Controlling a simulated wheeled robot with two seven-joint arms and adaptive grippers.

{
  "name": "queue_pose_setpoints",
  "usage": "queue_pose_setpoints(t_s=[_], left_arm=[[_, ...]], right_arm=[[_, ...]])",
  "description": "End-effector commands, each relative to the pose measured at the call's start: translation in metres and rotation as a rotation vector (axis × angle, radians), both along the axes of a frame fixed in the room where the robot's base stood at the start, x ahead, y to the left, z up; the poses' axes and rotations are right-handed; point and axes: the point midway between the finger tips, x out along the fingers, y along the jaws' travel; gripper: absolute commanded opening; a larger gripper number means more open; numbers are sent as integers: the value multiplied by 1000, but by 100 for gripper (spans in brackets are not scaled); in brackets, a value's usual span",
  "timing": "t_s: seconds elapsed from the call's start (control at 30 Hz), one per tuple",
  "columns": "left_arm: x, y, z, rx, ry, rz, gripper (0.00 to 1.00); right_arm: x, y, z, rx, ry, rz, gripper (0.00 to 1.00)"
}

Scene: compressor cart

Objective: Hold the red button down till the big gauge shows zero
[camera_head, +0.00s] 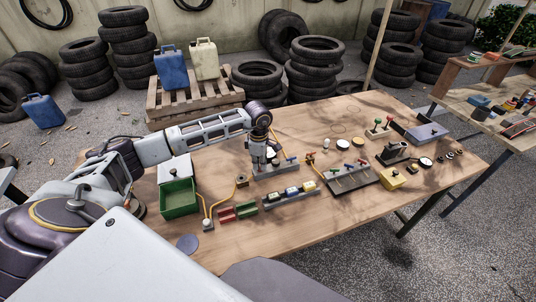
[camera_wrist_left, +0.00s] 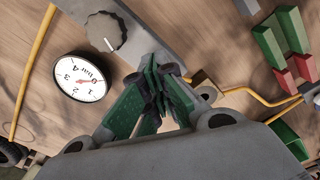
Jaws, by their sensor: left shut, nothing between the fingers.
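My left gripper (camera_head: 258,168) is over the wooden table in the head view, pointing down beside a grey panel. In the left wrist view its green-padded fingers (camera_wrist_left: 160,90) are together and hold nothing. A round white gauge (camera_wrist_left: 82,78) with numbers, the word bar and a red needle lies left of the fingers; I cannot read the needle's exact value. A dark knob (camera_wrist_left: 105,31) sits on the grey panel (camera_wrist_left: 150,35) beyond the fingertips. I cannot make out the red button for certain; the fingers cover part of the panel. My right gripper is not in view.
Yellow hoses run across the table (camera_head: 330,230).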

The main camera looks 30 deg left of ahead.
Motion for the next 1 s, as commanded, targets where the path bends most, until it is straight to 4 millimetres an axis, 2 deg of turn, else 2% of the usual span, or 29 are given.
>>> queue_pose_setpoints(t_s=[1.0], left_arm=[[0, 0, 60, 0, -1, 0, 0]], right_arm=[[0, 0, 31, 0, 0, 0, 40]])
